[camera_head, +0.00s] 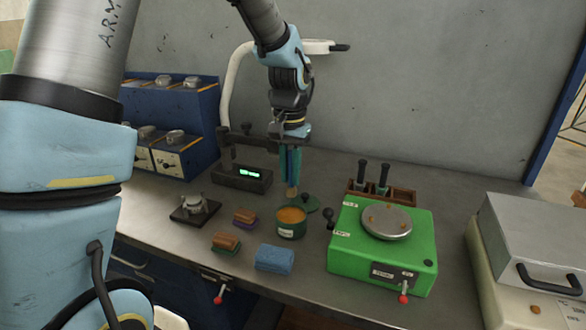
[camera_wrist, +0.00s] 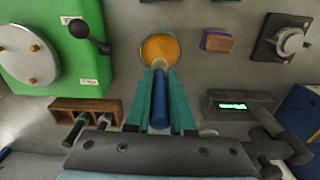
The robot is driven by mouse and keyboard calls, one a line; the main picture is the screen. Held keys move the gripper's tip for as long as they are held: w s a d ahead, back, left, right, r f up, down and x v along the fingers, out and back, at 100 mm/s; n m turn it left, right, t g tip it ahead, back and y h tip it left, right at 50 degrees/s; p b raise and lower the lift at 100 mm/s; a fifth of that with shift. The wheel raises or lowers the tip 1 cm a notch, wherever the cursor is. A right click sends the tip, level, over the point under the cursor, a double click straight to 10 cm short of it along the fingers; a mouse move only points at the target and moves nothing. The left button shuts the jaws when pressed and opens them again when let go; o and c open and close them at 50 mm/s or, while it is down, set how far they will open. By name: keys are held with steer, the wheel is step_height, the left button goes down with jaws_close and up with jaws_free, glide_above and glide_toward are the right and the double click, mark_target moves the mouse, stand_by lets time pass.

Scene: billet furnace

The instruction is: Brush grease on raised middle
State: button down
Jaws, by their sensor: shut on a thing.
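My gripper (camera_head: 290,172) points down and is shut on a brush with a blue handle (camera_wrist: 159,100) and pale bristles (camera_head: 292,192). The bristle end is over the near edge of the open pot of orange grease (camera_head: 291,215) in the wrist view; I cannot tell whether it touches the grease. A green machine (camera_head: 380,247) at right carries a round metal disc (camera_head: 387,222) with small brass-coloured studs. At left, a black plate (camera_head: 181,217) bears a raised grey metal middle (camera_head: 195,203), also in the wrist view (camera_wrist: 290,40).
Two brush-like blocks (camera_head: 226,243) (camera_head: 245,217) and a blue cloth (camera_head: 275,258) lie near the pot. A wooden rack (camera_head: 402,194) with black-handled tools, a green-lit display box (camera_head: 242,176) and blue drawers (camera_head: 170,105) stand behind.

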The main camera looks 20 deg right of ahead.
mark_target(290, 189)
steer(key=shift+f+b, duration=2.15)
steer(key=shift+f, duration=0.7)
steer(key=shift+f, duration=0.6)
steer(key=shift+r, duration=0.1)
steer(key=shift+r+p, duration=2.65)
steer(key=shift+r, duration=0.9)
steer(key=shift+f, duration=0.1)
